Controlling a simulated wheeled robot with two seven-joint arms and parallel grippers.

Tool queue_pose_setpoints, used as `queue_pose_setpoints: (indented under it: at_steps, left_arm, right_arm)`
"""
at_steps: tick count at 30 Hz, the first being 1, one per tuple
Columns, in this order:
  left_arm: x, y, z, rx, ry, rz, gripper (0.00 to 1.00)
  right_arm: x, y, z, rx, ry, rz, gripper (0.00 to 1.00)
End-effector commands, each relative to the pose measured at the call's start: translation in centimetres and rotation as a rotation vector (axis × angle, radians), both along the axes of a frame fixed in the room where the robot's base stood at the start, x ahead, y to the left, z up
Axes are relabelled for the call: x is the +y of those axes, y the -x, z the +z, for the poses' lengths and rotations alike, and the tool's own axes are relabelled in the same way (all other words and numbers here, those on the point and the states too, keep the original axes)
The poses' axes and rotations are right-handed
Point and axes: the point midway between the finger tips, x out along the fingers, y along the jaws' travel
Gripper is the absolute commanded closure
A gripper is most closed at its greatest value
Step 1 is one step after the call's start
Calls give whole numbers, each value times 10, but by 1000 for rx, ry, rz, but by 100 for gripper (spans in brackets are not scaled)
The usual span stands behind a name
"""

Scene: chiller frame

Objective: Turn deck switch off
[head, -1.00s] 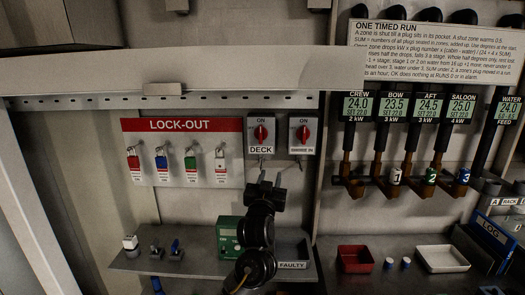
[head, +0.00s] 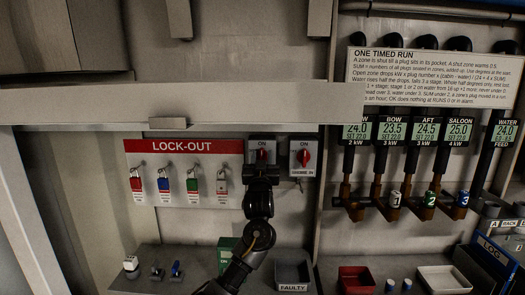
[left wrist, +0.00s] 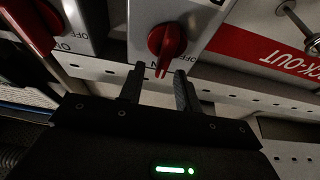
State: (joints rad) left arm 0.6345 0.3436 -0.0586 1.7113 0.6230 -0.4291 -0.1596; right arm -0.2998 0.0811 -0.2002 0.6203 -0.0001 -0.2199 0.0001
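The deck switch is a pale box with a red knob (head: 262,156), right of the LOCK-OUT sign. In the left wrist view, which is upside down, its red knob (left wrist: 167,42) points along the ON mark. My left gripper (head: 262,170) is in front of the switch's lower part and hides its DECK label in the head view. In the left wrist view my left gripper (left wrist: 158,85) is open, its two fingers either side of the knob's tip, with gaps showing. I cannot tell whether they touch it. My right gripper is not in view.
A second red-knob switch (head: 303,157) is close on the right. Padlocks (head: 192,187) hang under the LOCK-OUT sign (head: 183,147) on the left. A beam (head: 180,104) crosses above. A shelf below holds a FAULTY bin (head: 293,273) and a green box (head: 226,248).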

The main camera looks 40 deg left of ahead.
Motion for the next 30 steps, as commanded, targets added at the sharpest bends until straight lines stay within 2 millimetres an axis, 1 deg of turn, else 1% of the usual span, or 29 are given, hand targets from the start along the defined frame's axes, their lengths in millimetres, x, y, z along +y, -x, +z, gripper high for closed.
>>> queue_pose_setpoints:
  at_steps: [1,6,14,17,22,25,26,30]
  left_arm:
    - [4,-4,5,0,0,2,66]
    - [9,-11,6,1,1,0,66]
    - [10,-12,6,-1,1,0,66]
    - [10,-12,6,-1,1,0,77]
    - [9,-12,6,-1,1,0,99]
    - [9,-12,6,-1,1,0,100]
    - [6,-12,6,0,0,-1,100]
    - [8,-13,5,-6,8,-2,100]
  right_arm:
    - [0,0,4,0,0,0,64]
    - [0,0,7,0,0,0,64]
    - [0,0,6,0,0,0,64]
    - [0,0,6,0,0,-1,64]
    - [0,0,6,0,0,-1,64]
    - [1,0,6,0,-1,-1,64]
    - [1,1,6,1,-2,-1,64]
    - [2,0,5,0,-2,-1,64]
